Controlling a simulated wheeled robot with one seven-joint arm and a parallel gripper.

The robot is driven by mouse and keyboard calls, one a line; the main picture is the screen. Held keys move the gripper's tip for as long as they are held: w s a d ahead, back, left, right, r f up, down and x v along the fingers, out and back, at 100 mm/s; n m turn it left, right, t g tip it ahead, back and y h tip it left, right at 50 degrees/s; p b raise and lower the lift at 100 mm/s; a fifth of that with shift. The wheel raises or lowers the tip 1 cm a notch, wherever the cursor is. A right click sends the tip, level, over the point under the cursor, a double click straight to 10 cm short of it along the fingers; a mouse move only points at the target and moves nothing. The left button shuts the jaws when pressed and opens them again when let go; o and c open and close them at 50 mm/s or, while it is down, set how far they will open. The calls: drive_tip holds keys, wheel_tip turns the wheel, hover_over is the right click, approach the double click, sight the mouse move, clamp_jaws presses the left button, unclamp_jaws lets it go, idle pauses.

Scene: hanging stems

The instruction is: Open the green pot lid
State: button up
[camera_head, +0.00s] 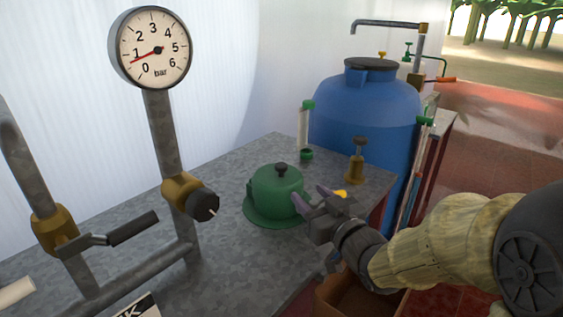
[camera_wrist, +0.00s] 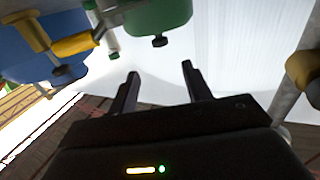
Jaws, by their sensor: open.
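The green pot (camera_head: 268,200) stands on the grey counter in the head view, on a green round base. Its domed green lid (camera_head: 277,179) sits on it with a black knob (camera_head: 281,169) on top. Part of the pot also shows upside down at the top of the wrist view (camera_wrist: 158,12), with the black knob (camera_wrist: 160,41) hanging below it. My gripper (camera_head: 311,196) is at the pot's right side, below knob height. Its two fingers are spread and empty in the wrist view (camera_wrist: 160,70). I cannot tell whether a finger touches the pot.
A brass fitting (camera_head: 356,168) stands behind my gripper, and a blue tank (camera_head: 365,115) is beyond it. A pressure gauge (camera_head: 153,48) on pipes with a black-handled valve (camera_head: 133,227) stands at the left. The grey counter (camera_head: 235,262) is clear in front of the pot.

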sight(284, 167)
drive_tip(key=p+x, duration=0.9)
drive_tip(key=x, duration=0.5)
drive_tip(key=shift+w, duration=0.25)
clamp_jaws()
drive_tip(key=shift+a+r+p, duration=0.1)
drive_tip(key=shift+r+p, duration=0.1)
drive_tip(key=shift+p, duration=0.1)
